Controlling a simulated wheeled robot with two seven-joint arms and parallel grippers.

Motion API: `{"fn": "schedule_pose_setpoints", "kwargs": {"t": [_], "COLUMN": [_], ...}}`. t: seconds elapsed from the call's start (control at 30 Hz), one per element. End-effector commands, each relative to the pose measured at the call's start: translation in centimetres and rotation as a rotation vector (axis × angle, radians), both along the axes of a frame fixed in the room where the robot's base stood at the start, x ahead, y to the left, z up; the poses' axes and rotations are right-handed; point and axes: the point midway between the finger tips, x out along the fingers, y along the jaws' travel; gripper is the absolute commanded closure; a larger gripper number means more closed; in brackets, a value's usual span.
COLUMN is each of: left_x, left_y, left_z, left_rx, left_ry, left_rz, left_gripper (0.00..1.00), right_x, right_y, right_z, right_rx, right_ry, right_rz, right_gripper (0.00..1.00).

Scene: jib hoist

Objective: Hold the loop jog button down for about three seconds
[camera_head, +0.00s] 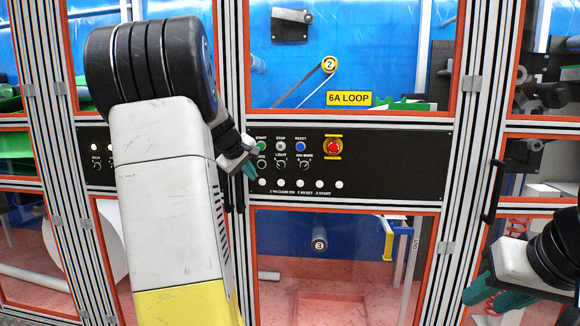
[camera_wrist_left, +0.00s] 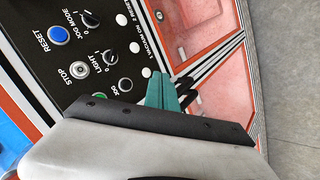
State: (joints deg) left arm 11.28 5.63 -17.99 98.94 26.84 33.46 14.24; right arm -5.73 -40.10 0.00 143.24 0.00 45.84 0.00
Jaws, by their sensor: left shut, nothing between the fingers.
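The black 6A LOOP control panel (camera_head: 385,165) carries a round black JOG button (camera_head: 262,163), which also shows in the left wrist view (camera_wrist_left: 125,85). My left gripper (camera_head: 249,169) is shut and empty, its teal fingertips in front of the panel just left of and below the JOG button. In the left wrist view the teal fingers (camera_wrist_left: 168,92) appear close to the JOG button, to its right; whether they touch the panel cannot be told. My right gripper (camera_head: 482,292) is at the lower right, away from the panel; its finger opening is unclear.
Close by are the green START (camera_head: 262,146), STOP (camera_head: 281,146) and blue RESET (camera_head: 300,146) buttons, the LIGHT knob (camera_head: 281,164) and JOG MODE knob (camera_head: 303,164). A red emergency stop (camera_head: 333,147) is further right.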

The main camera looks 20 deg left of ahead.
Motion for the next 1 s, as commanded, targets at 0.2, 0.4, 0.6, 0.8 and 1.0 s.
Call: {"fn": "schedule_pose_setpoints", "kwargs": {"t": [0.2, 0.4, 0.6, 0.8, 1.0], "left_x": [0.0, 1.2, 3.9, 6.5, 8.1], "left_y": [-0.1, 0.2, 0.8, 1.5, 1.8], "left_z": [0.0, 0.0, 0.0, 0.0, 0.0], "left_rx": [0.001, 0.002, 0.001, 0.001, 0.0], "left_ry": [0.001, 0.0, 0.001, 0.001, 0.0], "left_rz": [-0.002, -0.002, -0.002, -0.003, -0.002], "left_gripper": [1.0, 1.0, 1.0, 1.0, 1.0], "right_x": [0.0, 0.0, 0.0, 0.0, 0.0], "right_y": [0.0, 0.0, 0.0, 0.0, 0.0], "right_z": [0.0, 0.0, 0.0, 0.0, 0.0], "right_rx": [0.0, 0.0, 0.0, 0.0, 0.0], "right_ry": [0.0, 0.0, 0.0, 0.0, 0.0], "right_rz": [0.0, 0.0, 0.0, 0.0, 0.0], "right_gripper": [0.66, 0.66, 0.66, 0.66, 0.66]}}
